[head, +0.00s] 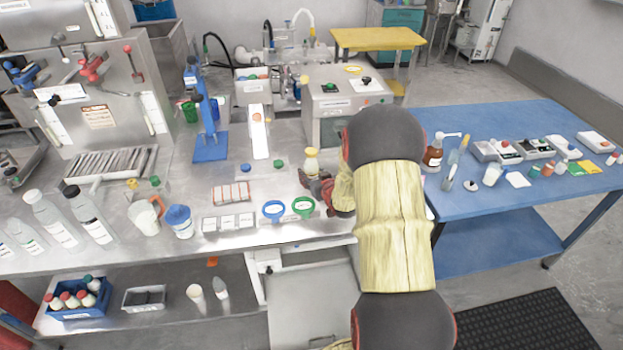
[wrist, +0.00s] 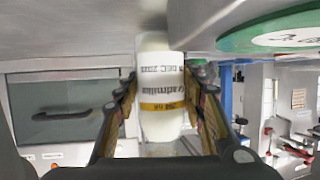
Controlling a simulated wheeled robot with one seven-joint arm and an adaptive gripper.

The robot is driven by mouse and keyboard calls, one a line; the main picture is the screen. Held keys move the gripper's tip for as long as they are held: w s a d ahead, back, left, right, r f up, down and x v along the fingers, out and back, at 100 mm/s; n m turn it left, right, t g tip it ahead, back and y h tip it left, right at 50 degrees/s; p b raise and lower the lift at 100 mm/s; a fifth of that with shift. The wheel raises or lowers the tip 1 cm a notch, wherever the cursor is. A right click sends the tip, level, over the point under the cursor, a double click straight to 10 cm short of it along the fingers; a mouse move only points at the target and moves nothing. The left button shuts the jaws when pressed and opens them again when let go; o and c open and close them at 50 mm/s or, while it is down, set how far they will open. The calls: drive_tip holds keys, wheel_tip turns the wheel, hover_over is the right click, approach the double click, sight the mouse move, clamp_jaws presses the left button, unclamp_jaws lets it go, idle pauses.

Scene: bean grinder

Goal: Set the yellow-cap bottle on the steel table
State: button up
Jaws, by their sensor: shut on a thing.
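The yellow-cap bottle (head: 311,163) shows in the head view just beyond my gripper (head: 315,182), over the steel table (head: 250,182). In the wrist view the white bottle (wrist: 160,72), with a printed label and a yellow band, is between the two fingers of my gripper (wrist: 160,90). The fingers are shut on its sides. The label appears upside down there. The bottle's upper end in that view is close to the grey surface, and I cannot tell whether it touches. My arm hides part of the table to the right.
Green and blue caps (head: 279,164) lie left of the bottle. A green ring (head: 303,207) and a blue ring (head: 273,210) lie nearer the front edge. A grey machine (head: 335,104) stands behind. A blue table (head: 545,115) is at right. Some bare steel surrounds the caps.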

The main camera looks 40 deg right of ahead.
drive_tip(key=shift+f, duration=0.15)
drive_tip(key=shift+f, duration=0.15)
drive_tip(key=o, duration=1.3)
drive_tip(key=shift+c, duration=0.2)
drive_tip(key=shift+o, duration=0.7)
